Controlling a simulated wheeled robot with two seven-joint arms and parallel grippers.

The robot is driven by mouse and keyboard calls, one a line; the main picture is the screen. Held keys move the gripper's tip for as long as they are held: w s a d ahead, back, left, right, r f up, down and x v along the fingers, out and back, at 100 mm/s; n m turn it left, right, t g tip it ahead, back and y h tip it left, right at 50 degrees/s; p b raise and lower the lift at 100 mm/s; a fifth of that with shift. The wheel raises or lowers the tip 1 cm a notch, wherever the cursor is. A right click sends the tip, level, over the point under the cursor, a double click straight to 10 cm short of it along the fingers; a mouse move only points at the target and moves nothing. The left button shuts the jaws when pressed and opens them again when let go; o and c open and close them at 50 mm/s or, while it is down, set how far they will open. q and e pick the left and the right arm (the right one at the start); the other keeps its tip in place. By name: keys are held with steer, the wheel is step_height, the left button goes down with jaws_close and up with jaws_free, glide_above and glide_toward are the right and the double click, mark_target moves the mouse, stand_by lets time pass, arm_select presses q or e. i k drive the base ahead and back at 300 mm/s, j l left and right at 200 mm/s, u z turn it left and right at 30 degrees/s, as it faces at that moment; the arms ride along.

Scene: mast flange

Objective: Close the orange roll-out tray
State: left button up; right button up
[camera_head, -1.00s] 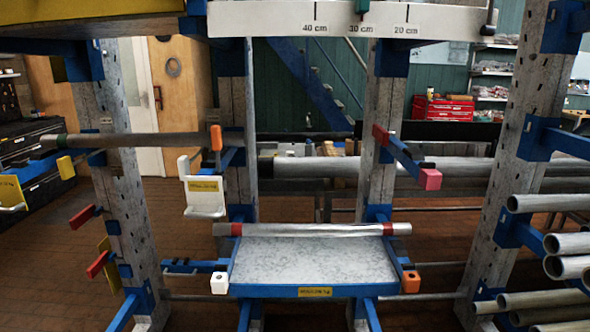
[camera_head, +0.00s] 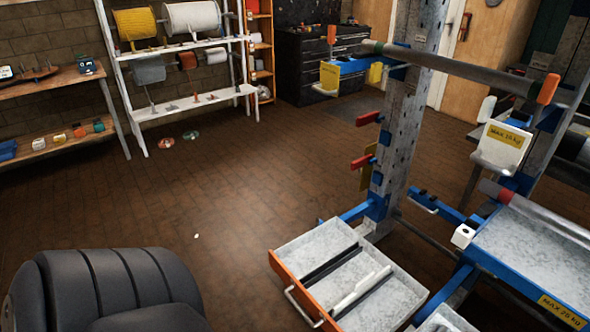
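The orange roll-out tray (camera_head: 287,276) is low at the bottom, right of the middle. It is pulled out from the blue and grey rack. Its orange front panel faces the lower left and carries a pale bar handle (camera_head: 299,309). The inside is grey and speckled, with dark strips across it and slim white pieces lying in it. The bottom edge of the picture cuts off the near end of the front panel. Neither of my grippers is in view.
A rack upright (camera_head: 405,130) stands behind the tray. A fixed blue-edged shelf (camera_head: 528,250) is to its right. Brown floor (camera_head: 220,210) lies clear to its left. A dark grey ribbed shape (camera_head: 110,285) fills the lower left. A white spool rack (camera_head: 140,95) stands farther back.

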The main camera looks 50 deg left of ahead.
mark_target(323, 267)
steer(key=u, duration=1.3)
